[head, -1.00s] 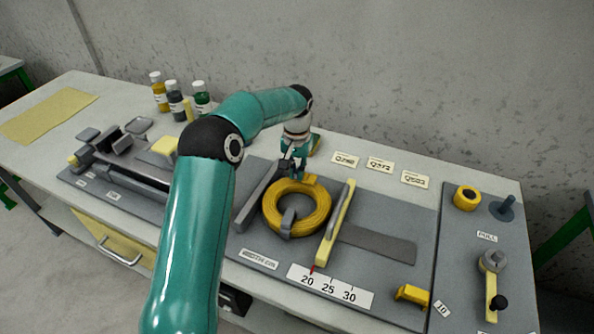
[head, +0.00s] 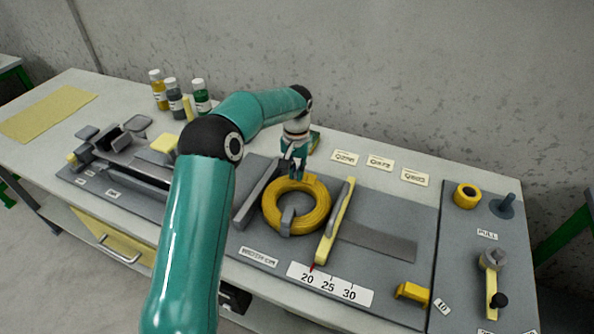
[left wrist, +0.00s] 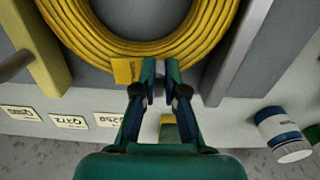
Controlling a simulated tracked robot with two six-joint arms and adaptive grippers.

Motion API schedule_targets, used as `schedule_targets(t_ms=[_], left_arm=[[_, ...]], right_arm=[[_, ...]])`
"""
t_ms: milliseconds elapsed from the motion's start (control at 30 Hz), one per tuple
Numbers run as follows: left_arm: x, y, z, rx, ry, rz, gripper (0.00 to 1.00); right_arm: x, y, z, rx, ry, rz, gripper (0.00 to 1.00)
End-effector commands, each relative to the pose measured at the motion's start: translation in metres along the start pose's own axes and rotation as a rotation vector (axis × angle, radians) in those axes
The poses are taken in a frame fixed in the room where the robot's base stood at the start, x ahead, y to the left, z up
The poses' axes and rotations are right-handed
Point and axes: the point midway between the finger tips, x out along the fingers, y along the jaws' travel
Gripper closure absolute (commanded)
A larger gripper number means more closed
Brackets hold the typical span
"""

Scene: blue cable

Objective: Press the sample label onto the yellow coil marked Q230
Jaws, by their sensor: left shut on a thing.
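The yellow coil (head: 322,210) lies flat on the grey board, around a grey post. It fills the top of the left wrist view (left wrist: 75,32). A flat yellow tab (left wrist: 125,70) sits on its back rim, beside one finger. My left gripper (head: 293,173) points down at the back rim. In the left wrist view its fingertips (left wrist: 160,68) are nearly together. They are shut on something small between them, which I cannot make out. Three cards with Q numbers, including a left one (head: 344,157), lie behind the board; that number is too small to read surely.
A grey bar (head: 256,194) stands left of the coil and a yellow-edged bar (head: 336,222) right of it. A scale (head: 330,287) lies in front. Bottles (head: 201,97) stand at the back left. A green-and-yellow object (left wrist: 168,130) lies behind the gripper.

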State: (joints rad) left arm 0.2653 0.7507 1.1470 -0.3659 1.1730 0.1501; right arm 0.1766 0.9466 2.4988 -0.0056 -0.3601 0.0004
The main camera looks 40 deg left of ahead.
Motion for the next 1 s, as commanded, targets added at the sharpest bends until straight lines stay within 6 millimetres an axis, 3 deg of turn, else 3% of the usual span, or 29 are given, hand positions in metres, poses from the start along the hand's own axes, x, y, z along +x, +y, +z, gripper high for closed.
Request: schedule_targets(t_ms=[1000], left_arm=[[0.0059,-0.0002,0.0009,0.0,-0.004,0.0,1.0]], right_arm=[[-0.0003,-0.0001,0.0,0.0,0.0,0.0,0.0]])
